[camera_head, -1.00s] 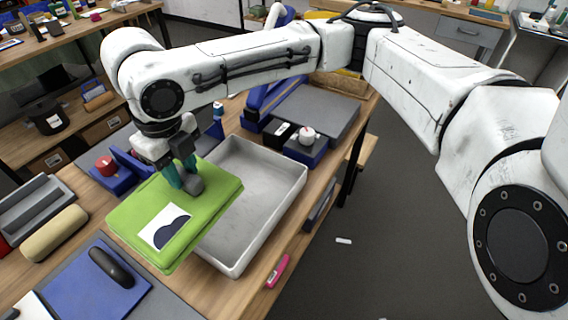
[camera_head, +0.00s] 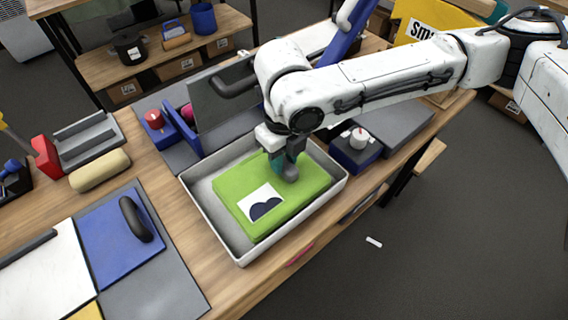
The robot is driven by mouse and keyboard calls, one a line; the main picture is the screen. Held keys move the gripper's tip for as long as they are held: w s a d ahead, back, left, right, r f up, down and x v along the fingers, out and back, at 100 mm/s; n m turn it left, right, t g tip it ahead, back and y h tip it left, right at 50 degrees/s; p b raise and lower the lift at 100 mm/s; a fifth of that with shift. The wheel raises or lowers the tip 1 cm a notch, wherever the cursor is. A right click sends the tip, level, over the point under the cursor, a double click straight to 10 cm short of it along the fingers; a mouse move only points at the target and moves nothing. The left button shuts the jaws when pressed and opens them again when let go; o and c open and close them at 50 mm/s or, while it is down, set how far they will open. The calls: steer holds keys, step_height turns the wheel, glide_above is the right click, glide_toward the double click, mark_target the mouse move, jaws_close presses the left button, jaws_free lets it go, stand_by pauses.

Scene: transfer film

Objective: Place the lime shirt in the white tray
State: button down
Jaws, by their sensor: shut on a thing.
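The lime shirt (camera_head: 236,187) is a flat folded green bundle with a white and dark blue print on top. It shows inside the walls of the white tray (camera_head: 223,243), close to level; I cannot tell whether it touches the tray floor. My gripper (camera_head: 284,176) points down and is shut on the shirt near its far right part. The fingertips are partly hidden by the cloth and the gripper body. The tray has a grey floor, bare at its left end and along the near side.
A dark blue block with a white knob (camera_head: 358,139) stands right of the tray. A blue stand with a red knob (camera_head: 154,120) and a dark upright panel (camera_head: 222,97) stand behind it. A blue board with a black handle (camera_head: 136,217) lies left. The tray sits near the table edge.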

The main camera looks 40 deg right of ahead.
steer(key=shift+f, duration=1.6)
steer(key=shift+f, duration=0.15)
steer(key=c, duration=0.8)
jaws_free()
step_height(320, 180, up, 12)
steer(key=shift+r, duration=0.2)
